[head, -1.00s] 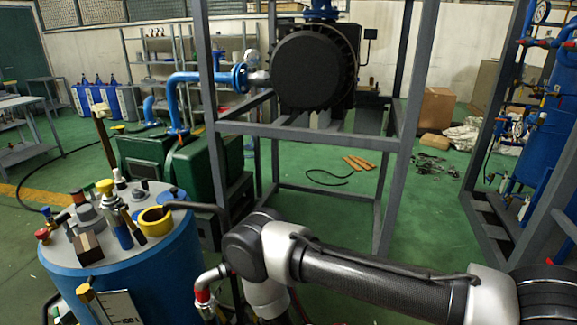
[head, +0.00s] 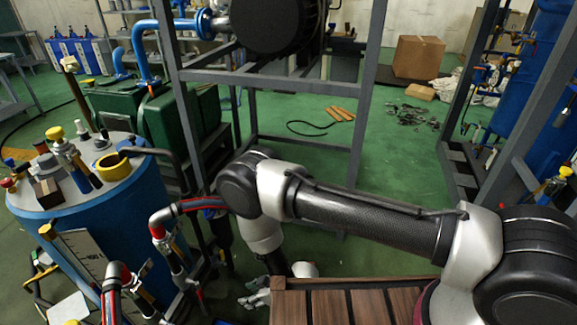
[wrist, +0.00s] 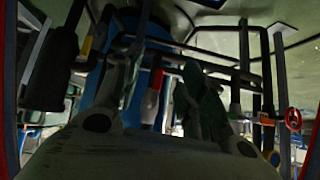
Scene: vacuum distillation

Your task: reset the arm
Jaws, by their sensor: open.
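My arm reaches across the head view from the lower right to its elbow, then bends down in front of the metal frame. My gripper (head: 256,296) is low in the picture, just left of the wooden slatted surface. In the wrist view my gripper (wrist: 160,88) shows two dark fingers standing apart. I see nothing held between them. A red-handled part and dark pipes show behind the fingers, apparently farther off. The wrist view is dark, so distances are hard to tell.
A blue tank (head: 110,230) with fittings on top stands at left. Red-and-silver pipework (head: 160,225) stands between it and my gripper. A grey metal frame (head: 270,82) rises behind my arm. The wooden slatted surface (head: 333,309) is at bottom centre. Green floor is open behind.

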